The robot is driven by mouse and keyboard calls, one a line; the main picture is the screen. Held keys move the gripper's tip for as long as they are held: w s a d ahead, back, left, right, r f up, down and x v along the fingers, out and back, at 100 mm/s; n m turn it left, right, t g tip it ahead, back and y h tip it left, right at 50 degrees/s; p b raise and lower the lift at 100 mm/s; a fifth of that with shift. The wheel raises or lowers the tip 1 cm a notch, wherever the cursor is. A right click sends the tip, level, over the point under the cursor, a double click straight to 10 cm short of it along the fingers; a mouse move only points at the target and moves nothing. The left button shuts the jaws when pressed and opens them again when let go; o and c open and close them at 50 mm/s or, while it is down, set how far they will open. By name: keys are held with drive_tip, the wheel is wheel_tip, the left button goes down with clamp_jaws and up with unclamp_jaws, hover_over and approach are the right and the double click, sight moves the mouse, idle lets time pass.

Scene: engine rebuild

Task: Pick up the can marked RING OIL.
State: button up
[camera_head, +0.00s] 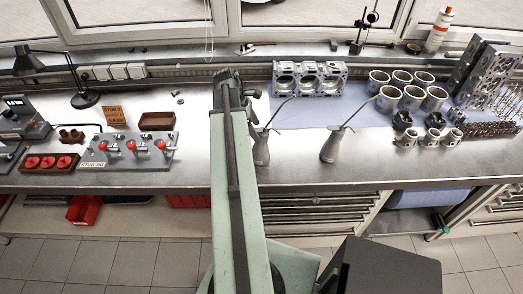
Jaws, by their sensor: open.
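Two grey oil cans with long thin spouts stand upright on the metal bench right of my arm. The nearer-to-arm can (261,150) is close beside the arm, and part of it may be hidden by it. The other can (332,147) stands further right, clear of the arm, its spout leaning up to the right. No marking is readable on either can, so I cannot tell which says RING OIL. My gripper (229,78) is at the far end of my arm, over the back of the bench, small and dark. It is open and apart from both cans.
Left are a black lamp (84,98), a plate with red knobs (130,147) and a brown box (157,121). Bare bench lies in front of the cans.

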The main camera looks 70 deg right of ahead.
sight(260, 150)
drive_tip(key=b+x, duration=0.1)
drive_tip(key=x, duration=0.1)
drive_tip(key=b+x, duration=0.4)
drive_tip(key=shift+s+a+f, duration=0.2)
drive_tip(key=shift+s+f, duration=0.05)
drive_tip(key=shift+f, duration=0.15)
drive_tip(key=shift+r, duration=0.2)
clamp_jaws()
